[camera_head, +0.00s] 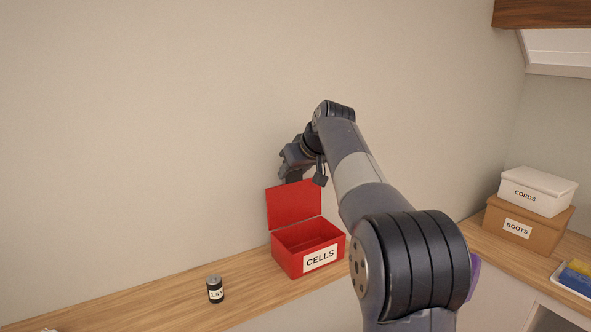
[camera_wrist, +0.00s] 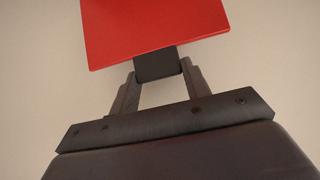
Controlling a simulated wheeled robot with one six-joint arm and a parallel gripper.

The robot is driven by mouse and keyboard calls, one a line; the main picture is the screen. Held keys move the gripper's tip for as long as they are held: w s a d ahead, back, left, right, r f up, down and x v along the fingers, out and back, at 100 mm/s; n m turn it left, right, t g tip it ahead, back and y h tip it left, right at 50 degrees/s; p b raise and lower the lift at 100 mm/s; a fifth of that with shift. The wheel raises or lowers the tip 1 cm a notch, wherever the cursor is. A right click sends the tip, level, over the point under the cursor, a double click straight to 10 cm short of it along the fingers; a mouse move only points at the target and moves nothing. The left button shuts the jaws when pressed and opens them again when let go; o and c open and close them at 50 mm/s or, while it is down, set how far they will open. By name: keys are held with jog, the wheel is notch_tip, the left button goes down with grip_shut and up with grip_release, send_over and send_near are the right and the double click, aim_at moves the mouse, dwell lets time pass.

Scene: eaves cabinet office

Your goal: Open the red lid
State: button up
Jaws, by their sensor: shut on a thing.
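The red lid (camera_head: 292,207) stands raised, near upright, at the back of the red box (camera_head: 294,262) labelled CELLS. The box's inside shows and looks empty from here. My gripper (camera_head: 296,180) is at the lid's top edge in the head view. In the wrist view the red lid (camera_wrist: 150,30) fills the top, and my gripper (camera_wrist: 157,66) is shut on a dark block-like piece at the lid's edge. The exact grip on the lid is partly hidden in the head view by the gripper itself.
A small dark battery-like cylinder (camera_head: 215,289) stands on the wooden counter (camera_head: 245,290) left of the box. A white CORDS box (camera_head: 538,191) sits on a brown BOOTS box (camera_head: 527,222) at the right. A tray (camera_head: 574,278) with blue and yellow things lies at the right edge.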

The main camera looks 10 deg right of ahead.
jog(key=o, duration=1.4)
jog(key=b+v, duration=0.1)
jog(key=v, duration=0.9)
jog(key=shift+s+r, duration=0.25)
jog(key=shift+s, duration=0.05)
jog(key=shift+f, duration=0.1)
